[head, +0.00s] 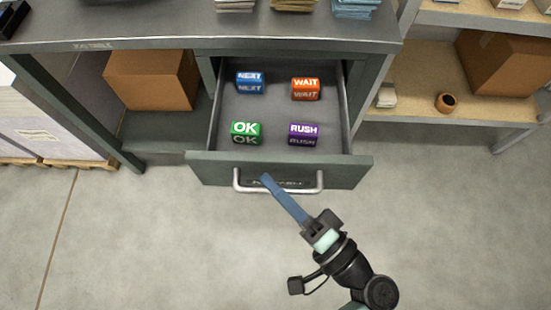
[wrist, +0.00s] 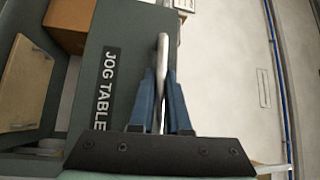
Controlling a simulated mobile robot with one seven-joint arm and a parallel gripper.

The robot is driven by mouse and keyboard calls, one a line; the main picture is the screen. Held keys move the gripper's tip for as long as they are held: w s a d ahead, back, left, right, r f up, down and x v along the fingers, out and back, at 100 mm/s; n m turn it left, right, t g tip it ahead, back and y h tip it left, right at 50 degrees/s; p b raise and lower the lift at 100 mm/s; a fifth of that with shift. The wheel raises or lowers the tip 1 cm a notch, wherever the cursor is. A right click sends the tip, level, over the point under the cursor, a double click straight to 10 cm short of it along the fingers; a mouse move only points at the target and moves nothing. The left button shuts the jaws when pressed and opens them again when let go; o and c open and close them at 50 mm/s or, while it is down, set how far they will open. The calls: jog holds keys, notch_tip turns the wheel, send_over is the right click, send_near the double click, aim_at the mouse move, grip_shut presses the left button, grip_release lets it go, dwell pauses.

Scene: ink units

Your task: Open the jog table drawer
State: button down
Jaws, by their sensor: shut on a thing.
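The jog table drawer (head: 200,168) is pulled out, its inside in view in the head view. Its front also shows in the wrist view (wrist: 125,35), with a JOG TABLE label (wrist: 106,88). A pale metal bar handle (head: 318,183) runs along the front. My gripper (head: 266,178) reaches the handle left of its middle. In the wrist view the blue fingers (wrist: 160,85) are shut on the handle (wrist: 163,45), one on each side. Inside the drawer lie blue NEXT (head: 250,82), orange WAIT (head: 305,89), green OK (head: 246,132) and purple RUSH (head: 303,134) blocks.
The table top (head: 150,30) overhangs the drawer and bears paper stacks at the back. A cardboard box (head: 150,80) sits under it at left. Shelves (head: 425,75) with a box and small items stand at right. The floor (head: 150,240) in front is clear.

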jog(key=shift+s, duration=0.85)
jog(key=c, duration=0.9)
grip_release()
jog(key=p+v, duration=0.1)
jog(key=v, duration=1.2)
